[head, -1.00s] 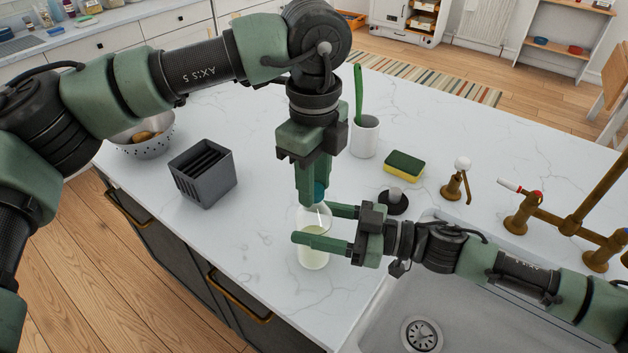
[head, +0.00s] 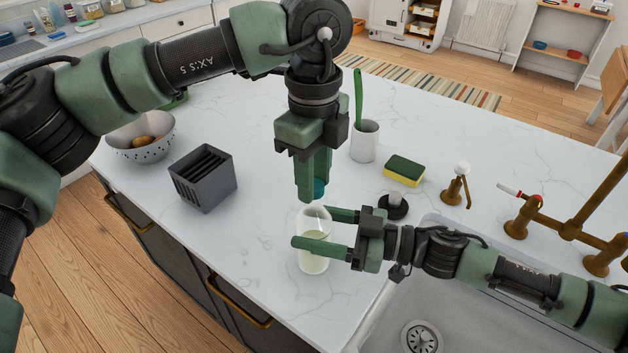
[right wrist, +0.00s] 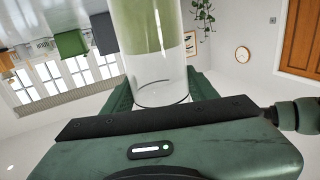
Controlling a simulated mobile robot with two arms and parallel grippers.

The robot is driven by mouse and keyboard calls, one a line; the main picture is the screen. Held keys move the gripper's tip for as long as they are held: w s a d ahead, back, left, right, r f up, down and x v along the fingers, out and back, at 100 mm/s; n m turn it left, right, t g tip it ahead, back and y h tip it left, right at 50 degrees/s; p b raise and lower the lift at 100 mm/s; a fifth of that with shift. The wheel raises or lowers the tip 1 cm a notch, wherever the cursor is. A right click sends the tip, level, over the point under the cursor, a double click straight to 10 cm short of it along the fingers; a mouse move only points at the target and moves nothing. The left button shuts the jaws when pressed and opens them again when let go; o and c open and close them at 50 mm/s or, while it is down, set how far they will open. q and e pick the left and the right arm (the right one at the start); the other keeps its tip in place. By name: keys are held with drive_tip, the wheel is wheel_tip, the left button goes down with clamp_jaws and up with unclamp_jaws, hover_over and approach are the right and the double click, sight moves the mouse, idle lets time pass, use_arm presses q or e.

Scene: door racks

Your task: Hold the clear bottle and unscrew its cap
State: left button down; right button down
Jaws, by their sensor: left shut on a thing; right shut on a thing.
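The clear bottle (head: 314,262) stands on the white counter with pale liquid in its lower part. My right gripper (head: 325,229) is shut around its body from the right; the bottle also shows between the fingers in the right wrist view (right wrist: 160,75). The bottle's open top shows, with no cap on it. My left gripper (head: 316,190) points down just above the bottle, shut on the blue-teal cap (head: 320,188). The cap is partly hidden by the fingers and is apart from the bottle's mouth by a small gap.
A grey slotted holder (head: 203,178) and a colander (head: 141,137) stand to the left. A white cup (head: 365,141) with a green brush, a sponge (head: 404,171) and a dark round stopper (head: 392,207) are behind. The sink (head: 385,325) and brass taps (head: 525,215) are at right.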

use_arm(q)
drive_tip(key=shift+r, duration=0.2)
drive_tip(key=shift+r, duration=1.95)
use_arm(e)
drive_tip(key=shift+c, duration=1.9)
unclamp_jaws()
